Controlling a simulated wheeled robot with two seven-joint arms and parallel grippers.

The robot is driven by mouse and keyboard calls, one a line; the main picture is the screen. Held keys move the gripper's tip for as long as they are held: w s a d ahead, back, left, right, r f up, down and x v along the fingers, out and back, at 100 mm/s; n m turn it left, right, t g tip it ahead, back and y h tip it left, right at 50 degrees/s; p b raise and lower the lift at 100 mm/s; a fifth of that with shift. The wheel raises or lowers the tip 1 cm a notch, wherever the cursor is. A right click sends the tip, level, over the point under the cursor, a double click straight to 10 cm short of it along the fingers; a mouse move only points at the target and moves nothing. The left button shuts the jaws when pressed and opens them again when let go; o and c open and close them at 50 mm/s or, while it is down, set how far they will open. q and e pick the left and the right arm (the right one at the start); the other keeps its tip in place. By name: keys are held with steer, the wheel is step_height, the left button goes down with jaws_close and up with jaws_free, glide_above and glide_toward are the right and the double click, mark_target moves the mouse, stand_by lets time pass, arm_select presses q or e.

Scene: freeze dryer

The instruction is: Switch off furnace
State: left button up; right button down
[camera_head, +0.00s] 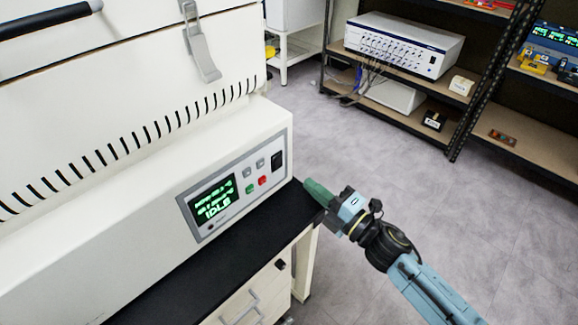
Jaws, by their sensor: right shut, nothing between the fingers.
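The white furnace (120,180) fills the left of the head view, its front turned toward the right. Its control panel (235,185) has a lit screen (213,200) with green text that reads "IDLE" on its lowest line. Right of the screen are a green button (250,189), a red button (262,181), two grey buttons (254,167) and a black switch (277,161). I cannot tell the switch's position. My right gripper (308,184) is shut and empty, just right of the panel's right end, apart from the buttons. My left gripper is not in view.
The furnace stands on a black-topped bench (225,270) with white drawers (255,298). A metal latch (200,45) and a black handle (45,22) are on the furnace above. Shelves (450,95) with instruments stand at the back right. The grey floor (400,170) between is clear.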

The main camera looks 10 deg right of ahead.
mark_target(280, 160)
steer(key=x, duration=0.8)
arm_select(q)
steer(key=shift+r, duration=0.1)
